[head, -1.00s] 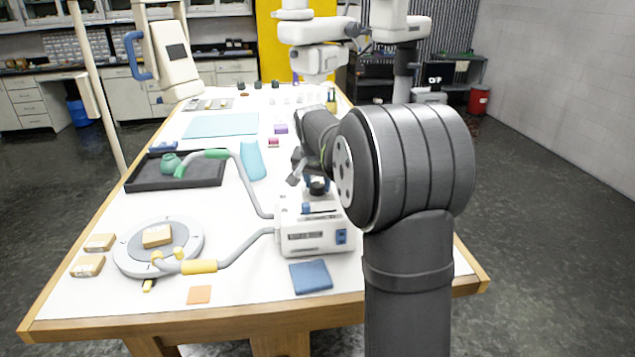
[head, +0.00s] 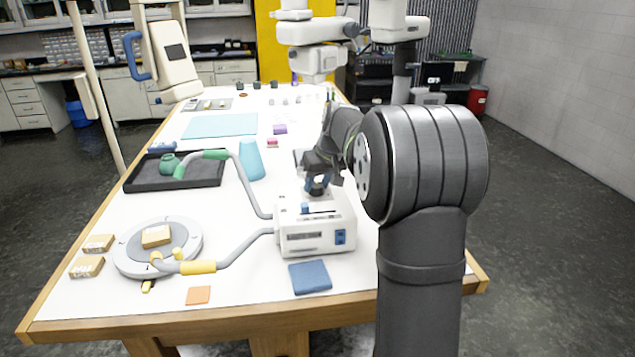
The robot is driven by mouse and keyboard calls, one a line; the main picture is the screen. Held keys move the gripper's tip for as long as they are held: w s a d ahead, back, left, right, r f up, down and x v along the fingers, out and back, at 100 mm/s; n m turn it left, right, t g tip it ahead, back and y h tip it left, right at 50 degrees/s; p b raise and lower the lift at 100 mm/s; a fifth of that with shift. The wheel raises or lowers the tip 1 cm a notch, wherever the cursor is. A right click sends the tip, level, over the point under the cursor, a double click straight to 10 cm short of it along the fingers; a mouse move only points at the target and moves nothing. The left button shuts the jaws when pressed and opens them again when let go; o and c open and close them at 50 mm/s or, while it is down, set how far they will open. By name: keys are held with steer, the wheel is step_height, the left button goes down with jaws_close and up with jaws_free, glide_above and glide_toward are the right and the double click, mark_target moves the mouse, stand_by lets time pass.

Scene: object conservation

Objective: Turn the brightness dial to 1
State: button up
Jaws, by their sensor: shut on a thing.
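The white light-source box (head: 315,243) stands on the near right part of the table, with a blue slider (head: 305,209) and a blue switch (head: 340,237). Its dark brightness dial (head: 316,191) is on the top face, towards the back. My gripper (head: 318,183) points down and is shut on the dial, with its blue fingertips at the knob. The fingers and wrist partly cover the dial, and its scale is too small to read.
Two grey goosenecks (head: 247,185) reach left from the box, over a round stage (head: 185,254) with a tan block on it. A black tray (head: 205,172) lies behind. A blue cloth (head: 310,277) lies in front of the box.

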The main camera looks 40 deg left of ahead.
steer(key=n+g, duration=0.1)
steer(key=n, duration=0.2)
steer(key=n+g, duration=0.1)
steer(key=n, duration=0.2)
steer(key=shift+w, duration=0.15)
steer(key=n+g, duration=0.1)
steer(key=n, duration=0.3)
steer(key=shift+a+g+h, duration=0.15)
steer(key=shift+g+h, duration=0.15)
steer(key=shift+g, duration=0.1)
steer(key=n+g+h, duration=0.1)
steer(key=n, duration=0.2)
steer(key=shift+w+n, duration=0.1)
steer(key=shift+n, duration=0.3)
steer(key=n+h, duration=0.1)
steer(key=n, duration=0.1)
steer(key=n+g+h, duration=0.1)
steer(key=n, duration=0.2)
steer(key=shift+a, duration=0.15)
steer(key=shift+a+n+h, duration=0.1)
steer(key=shift+n+h, duration=0.8)
steer(key=shift+n, duration=1.5)
steer(key=o, duration=1)
